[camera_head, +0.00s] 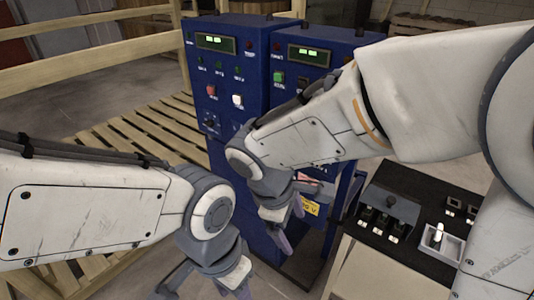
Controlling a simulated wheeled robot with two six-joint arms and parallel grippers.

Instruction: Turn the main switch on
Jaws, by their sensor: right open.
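Two blue control cabinets stand side by side; the left cabinet (262,55) has a lit green display, a red button (211,90), a white button (237,100) and a dial lower down. The right cabinet (345,52) has a similar display and a green button (278,77). I cannot tell for certain which control is the main switch. My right gripper (291,226) is open and empty, pointing down in front of the lower cabinet, near a yellow label (311,207). It and its arm hide part of the fronts. My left gripper (207,286) hangs low, fingers apart, at the bottom edge.
A black panel (395,240) with several switches and a grey box with a white-tipped lever (437,236) lies at the right, partly behind my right arm. A wooden slatted pallet (140,128) and rails (90,60) are at the left. Grey floor shows between.

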